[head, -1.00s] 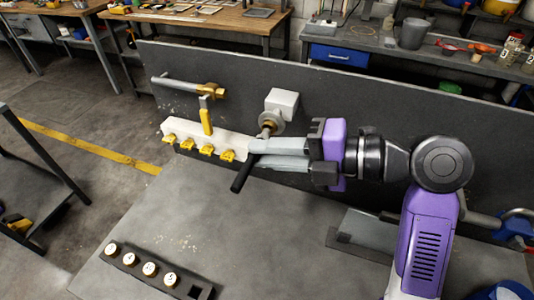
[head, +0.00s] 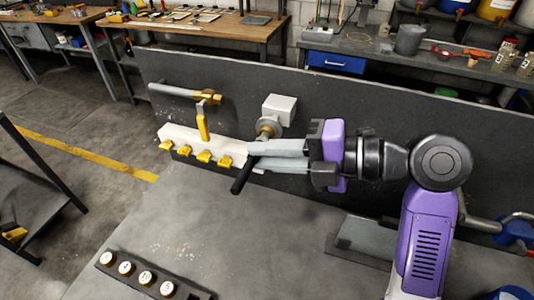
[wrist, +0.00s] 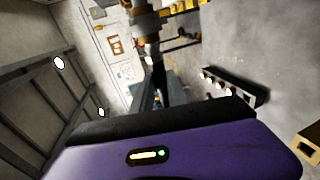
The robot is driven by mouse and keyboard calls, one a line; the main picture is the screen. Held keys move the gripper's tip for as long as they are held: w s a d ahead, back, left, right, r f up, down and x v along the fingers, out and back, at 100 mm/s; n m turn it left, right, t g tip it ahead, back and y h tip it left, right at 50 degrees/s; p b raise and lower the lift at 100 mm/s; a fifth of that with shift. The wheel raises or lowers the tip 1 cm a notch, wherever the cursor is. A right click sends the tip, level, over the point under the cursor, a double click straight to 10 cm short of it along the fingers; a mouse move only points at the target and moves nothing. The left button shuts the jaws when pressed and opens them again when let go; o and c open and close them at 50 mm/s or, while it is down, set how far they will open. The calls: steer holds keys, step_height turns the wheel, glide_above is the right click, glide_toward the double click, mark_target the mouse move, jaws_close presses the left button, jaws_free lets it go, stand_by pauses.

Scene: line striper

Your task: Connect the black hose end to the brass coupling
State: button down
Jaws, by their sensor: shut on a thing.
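My gripper (head: 254,157) reaches in from the right, its two grey fingers shut on the black hose end (head: 242,178). The black piece slants down and left from the fingertips, clear above the bench; its upper part is partly hidden by the fingers. The brass coupling (head: 265,130) sticks out under a pale box with a round grey flange on the dark back panel. It is just above the fingertips. In the wrist view, brass (wrist: 146,20) shows at the top, with a dark piece (wrist: 157,78) below it. Whether hose and coupling touch, I cannot tell.
A white manifold (head: 215,142) with several yellow valves stands just left of the fingertips. Above it is a brass valve with a yellow lever (head: 203,122). A dark rack (head: 148,280) with numbered caps lies at the front left. The middle of the bench is clear.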

steer(key=shift+w+d+b, duration=0.3)
steer(key=shift+w+b, duration=0.35)
steer(key=shift+w, duration=0.1)
steer(key=c, duration=0.9)
jaws_free()
steer(key=shift+d, duration=0.1)
steer(key=b+v, duration=0.1)
steer(key=v, duration=0.5)
steer(key=shift+d+r, duration=0.15)
steer(key=shift+d, duration=0.2)
steer(key=shift+s, duration=0.2)
stand_by(0.4)
